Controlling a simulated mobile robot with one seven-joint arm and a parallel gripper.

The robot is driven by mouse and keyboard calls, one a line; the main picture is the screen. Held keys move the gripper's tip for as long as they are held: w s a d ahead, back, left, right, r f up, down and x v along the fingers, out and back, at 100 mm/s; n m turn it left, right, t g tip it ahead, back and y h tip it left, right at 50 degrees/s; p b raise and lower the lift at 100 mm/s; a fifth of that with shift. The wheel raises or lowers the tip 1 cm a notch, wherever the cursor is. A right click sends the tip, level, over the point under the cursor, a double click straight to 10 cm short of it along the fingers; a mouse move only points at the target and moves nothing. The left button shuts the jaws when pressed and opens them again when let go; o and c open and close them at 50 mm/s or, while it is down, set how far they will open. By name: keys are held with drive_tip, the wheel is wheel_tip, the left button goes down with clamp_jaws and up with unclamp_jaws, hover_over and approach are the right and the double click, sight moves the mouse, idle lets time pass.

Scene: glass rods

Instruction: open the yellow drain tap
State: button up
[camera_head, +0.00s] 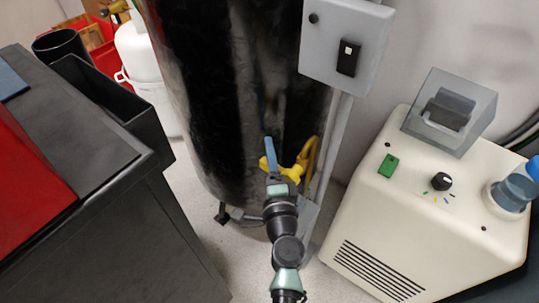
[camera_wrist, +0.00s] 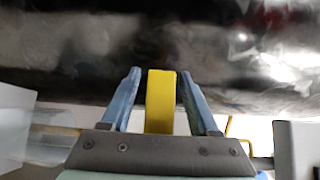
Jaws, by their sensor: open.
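The yellow drain tap (camera_head: 291,173) is low on the front of the tall black tank (camera_head: 225,80). Its curved yellow pipe (camera_head: 310,155) rises to the right of it. My gripper (camera_head: 269,141) is at the tap, with its blue fingers pointing towards the tank. In the wrist view, a flat yellow piece of the tap (camera_wrist: 160,102) stands upright between the fingers of my gripper (camera_wrist: 160,73). The fingers are open, with a gap on the left side and a narrower gap on the right. The gripper hides part of the tap in the head view.
A grey switch box (camera_head: 346,45) is on a post right of the tank. A cream machine (camera_head: 425,215) with a blue-capped bottle (camera_head: 515,190) stands at right. A dark bench (camera_head: 110,215) with a black bin (camera_head: 115,105) is at left. Floor shows between them.

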drive_tip(key=shift+c, duration=0.3)
clamp_jaws()
idle(1.1)
